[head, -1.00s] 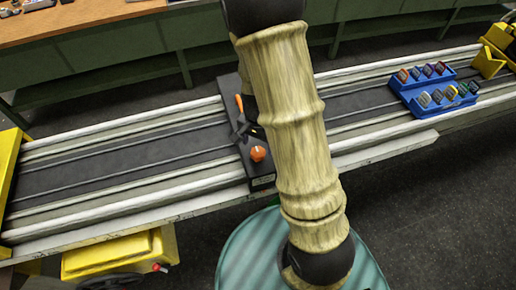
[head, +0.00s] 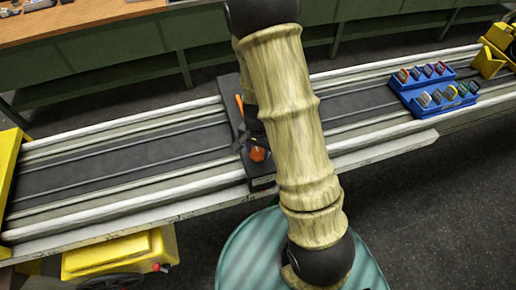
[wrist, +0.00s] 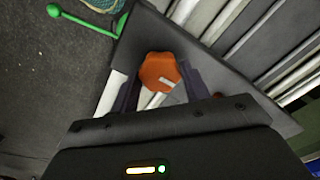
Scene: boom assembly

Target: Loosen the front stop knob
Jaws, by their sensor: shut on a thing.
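The front stop knob (head: 257,155) is orange and sits on the near end of a dark stop plate (head: 262,183) lying across the rails. In the wrist view the knob (wrist: 158,70) is lobed, with a pale mark on its top. My gripper (wrist: 158,84) has its two dark fingers on either side of the knob, shut on it. In the head view my gripper (head: 254,143) covers part of the knob, and my arm hides the plate's right side. A second orange part (head: 239,104) shows near the far end of the plate.
Pale rails (head: 120,212) run left and right of the plate. A blue tray (head: 432,107) with several coloured pieces stands on the rails at right. Yellow blocks (head: 9,175) sit at the rail ends. A green rod (wrist: 90,25) shows at the wrist view's top left.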

